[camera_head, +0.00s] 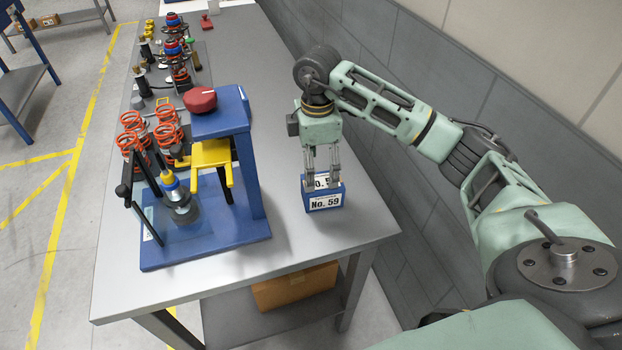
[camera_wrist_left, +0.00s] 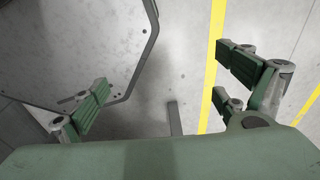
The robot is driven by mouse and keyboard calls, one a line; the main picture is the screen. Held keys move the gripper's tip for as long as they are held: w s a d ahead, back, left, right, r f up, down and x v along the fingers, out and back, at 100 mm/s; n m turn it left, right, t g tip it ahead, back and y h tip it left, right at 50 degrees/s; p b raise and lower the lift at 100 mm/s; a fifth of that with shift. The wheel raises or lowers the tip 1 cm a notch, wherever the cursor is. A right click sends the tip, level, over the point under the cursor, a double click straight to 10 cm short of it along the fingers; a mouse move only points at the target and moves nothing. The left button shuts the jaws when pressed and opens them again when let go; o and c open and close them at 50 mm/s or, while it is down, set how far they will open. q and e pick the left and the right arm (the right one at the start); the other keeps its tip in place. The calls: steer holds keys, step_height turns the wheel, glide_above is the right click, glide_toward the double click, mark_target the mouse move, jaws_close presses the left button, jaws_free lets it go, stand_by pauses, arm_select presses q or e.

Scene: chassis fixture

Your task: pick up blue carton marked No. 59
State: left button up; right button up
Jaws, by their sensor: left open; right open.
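The blue carton marked No. 59 (camera_head: 325,203) stands on the grey table near its right front part, with white labels on its front and top. My right gripper (camera_head: 322,183) points down right over the carton, its open fingers at the carton's top on either side of the label. Whether the fingers touch the carton I cannot tell. My left gripper shows only in the left wrist view (camera_wrist_left: 170,95), open and empty, with floor and a table edge beyond it.
A blue press fixture (camera_head: 240,170) with a red knob and yellow fork stands left of the carton. Several red coil springs (camera_head: 168,130) stand behind it. A wall (camera_head: 400,120) runs along the right. A cardboard box (camera_head: 295,287) sits on the shelf below.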

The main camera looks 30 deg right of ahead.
mark_target(322, 183)
steer(key=shift+s+f, duration=0.65)
steer(key=shift+s, duration=0.1)
steer(key=f+p, duration=0.1)
steer(key=s+f+p, duration=0.1)
steer(key=f, duration=0.1)
steer(key=shift+d, duration=0.1)
steer(key=shift+w+f+p, duration=0.2)
steer(key=shift+f, duration=0.4)
steer(key=shift+w+f+p, duration=0.15)
steer(key=shift+f, duration=0.4)
steer(key=shift+s, duration=0.1)
steer(key=c, duration=1.4)
arm_select(q)
steer(key=s+r, duration=0.2)
steer(key=s, duration=0.1)
steer(key=shift+a+r, duration=0.1)
steer(key=shift+r, duration=0.3)
arm_select(e)
steer(key=shift+c, duration=0.3)
